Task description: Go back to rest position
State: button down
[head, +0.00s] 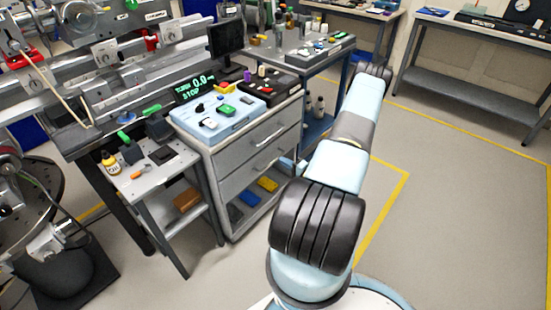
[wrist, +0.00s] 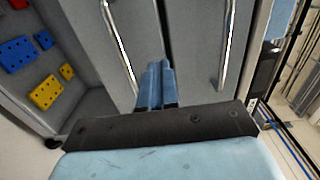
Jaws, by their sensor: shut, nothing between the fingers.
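My gripper (wrist: 156,68) shows in the wrist view with its two blue fingers together and nothing between them. It points at the grey drawer fronts of the cabinet and lies between two long metal handles (wrist: 120,45) and (wrist: 226,45). I cannot tell whether the fingertips touch the drawer front. In the head view my arm reaches forward from the bottom middle, to the right of the drawer cabinet (head: 245,170). The fingers are mostly hidden there behind the arm.
Both cabinet drawers look shut. Its open lower shelf holds coloured blocks, one yellow (wrist: 46,91). A light blue tray (head: 228,122) sits on top. A small side table (head: 150,190) stands to the left. Open floor (head: 450,200) with yellow lines lies to the right.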

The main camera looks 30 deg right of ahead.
jog(key=shift+v, duration=2.4)
jog(key=w+a+r+n+g+y, duration=0.3)
jog(key=a+r+y, duration=0.1)
jog(key=r, duration=0.5)
jog(key=w+a+r+n+g+y, duration=0.3)
jog(key=a+r, duration=0.1)
jog(key=r, duration=0.6)
jog(key=s+a+r+n+g, duration=0.2)
jog(key=a+r+n+g, duration=0.3)
jog(key=a+r+g, duration=0.55)
jog(key=s+a+r+n+h, duration=0.1)
jog(key=s+a+r+h, duration=0.1)
jog(key=s+a+r, duration=0.3)
jog(key=s+a+r+n+h, duration=0.1)
jog(key=s+a+r+h, duration=0.1)
jog(key=r, duration=0.5)
jog(key=s+a+r+n+h, duration=0.1)
jog(key=s+a+r+h, duration=0.1)
jog(key=s+a+r, duration=0.3)
jog(key=s+r+t+h, duration=0.4)
jog(key=s+r+h, duration=0.2)
jog(key=s+r, duration=0.5)
jog(key=shift+s+r+n+t, duration=0.35)
jog(key=shift+s+n, duration=0.05)
jog(key=shift+s, duration=0.35)
